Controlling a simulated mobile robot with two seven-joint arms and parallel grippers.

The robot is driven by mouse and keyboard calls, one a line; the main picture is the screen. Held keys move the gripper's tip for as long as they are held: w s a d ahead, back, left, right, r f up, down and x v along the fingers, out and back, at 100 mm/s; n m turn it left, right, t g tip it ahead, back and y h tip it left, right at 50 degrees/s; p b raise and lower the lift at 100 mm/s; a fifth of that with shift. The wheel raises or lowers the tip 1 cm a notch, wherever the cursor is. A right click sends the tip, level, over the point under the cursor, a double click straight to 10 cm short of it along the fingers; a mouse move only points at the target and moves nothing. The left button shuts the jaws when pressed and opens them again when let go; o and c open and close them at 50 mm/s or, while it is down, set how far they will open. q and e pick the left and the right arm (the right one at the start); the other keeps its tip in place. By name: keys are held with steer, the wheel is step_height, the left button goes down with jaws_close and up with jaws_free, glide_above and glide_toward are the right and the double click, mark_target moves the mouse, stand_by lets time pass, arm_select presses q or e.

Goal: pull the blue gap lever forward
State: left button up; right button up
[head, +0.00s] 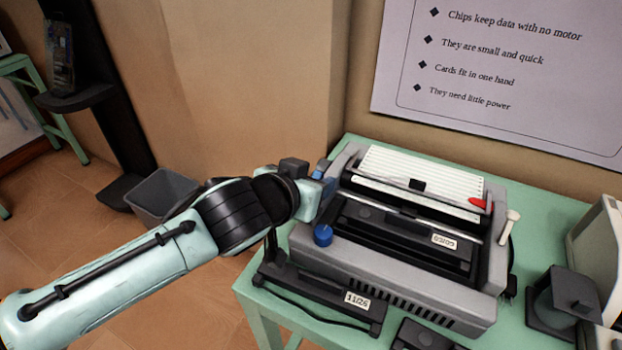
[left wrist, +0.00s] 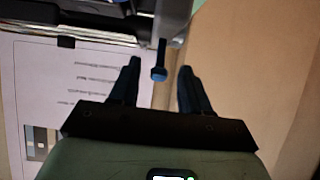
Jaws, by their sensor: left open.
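The blue gap lever (left wrist: 159,73) shows in the left wrist view as a thin dark shaft with a blue end. Its blue end lies in the gap between the fingertips of my left gripper (left wrist: 159,78), with space on both sides. In the head view my left gripper (head: 324,182) is at the left side of the grey printer (head: 400,290), near its back left corner. There I cannot clearly tell the lever from the bluish fingers. The gripper is open and holds nothing. My right gripper is not in view.
A round blue knob (head: 323,235) sits at the printer's front left. The printer stands on a green table (head: 555,205). A black labelled part (head: 320,300) lies in front, and a dark block (head: 565,300) stands at right. A wall with a poster (head: 510,60) rises behind.

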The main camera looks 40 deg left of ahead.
arm_select(q)
steer(key=p+v, duration=0.3)
steer(key=v, duration=1)
steer(key=shift+s, duration=0.2)
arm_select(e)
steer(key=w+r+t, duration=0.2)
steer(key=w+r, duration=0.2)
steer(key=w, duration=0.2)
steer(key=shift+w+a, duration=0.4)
arm_select(q)
steer(key=shift+r, duration=0.1)
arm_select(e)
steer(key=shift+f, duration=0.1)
